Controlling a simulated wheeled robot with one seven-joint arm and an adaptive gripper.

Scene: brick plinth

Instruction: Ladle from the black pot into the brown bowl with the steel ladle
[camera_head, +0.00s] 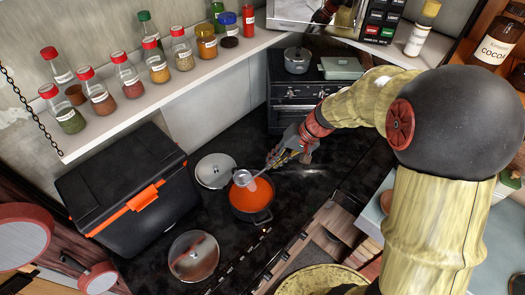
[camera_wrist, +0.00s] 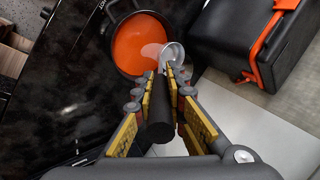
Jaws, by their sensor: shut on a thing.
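The black pot (camera_head: 262,214) stands on the dark counter and holds orange liquid (camera_head: 250,199); in the wrist view the pot (camera_wrist: 124,10) is at upper left. My gripper (camera_head: 283,155) is shut on the handle of the steel ladle (camera_head: 243,178). In the wrist view the black handle runs between my gripper's fingers (camera_wrist: 165,80), with the ladle's cup (camera_wrist: 173,54) beyond them. The cup overlaps the pot's rim on the side by the black box. I cannot tell whether it touches the liquid or holds any. I cannot make out a brown bowl.
A large black box (camera_head: 110,195) with an orange latch (camera_head: 146,197) stands left of the pot. A steel lid (camera_head: 215,170) lies just behind the pot, and a round shiny pan or lid (camera_head: 194,256) lies in front. A spice shelf (camera_head: 180,85) runs along the wall.

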